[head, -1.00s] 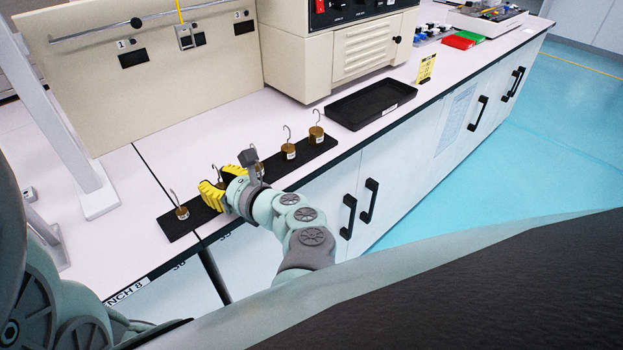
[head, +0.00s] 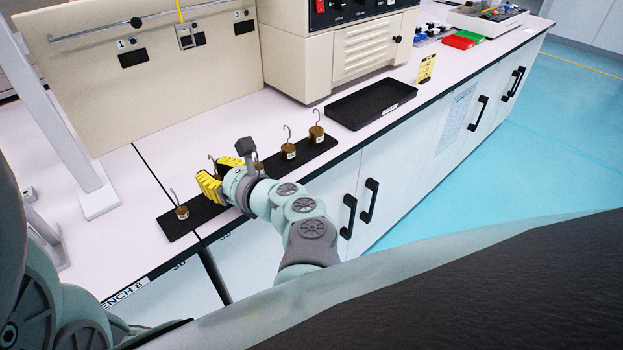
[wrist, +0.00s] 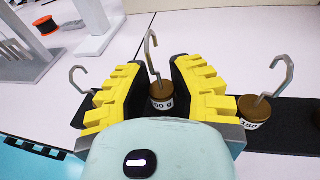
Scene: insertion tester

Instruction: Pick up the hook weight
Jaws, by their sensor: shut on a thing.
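The hook weight (wrist: 161,92) is a small brass cylinder with a white label ending in "50 g" and a silver hook on top. It stands upright between the yellow and black fingers of my gripper (wrist: 160,88) in the wrist view. My gripper is shut on it, low over the black strip. In the head view my gripper (head: 209,187) hides most of this weight. I cannot tell whether its base is off the strip.
Other hook weights (head: 289,151) (head: 316,133) (head: 182,212) stand along the black strip (head: 178,228). One labelled 150 (wrist: 254,110) is close on the right in the wrist view. A black tray (head: 371,103) lies farther right. The bench behind the strip is clear.

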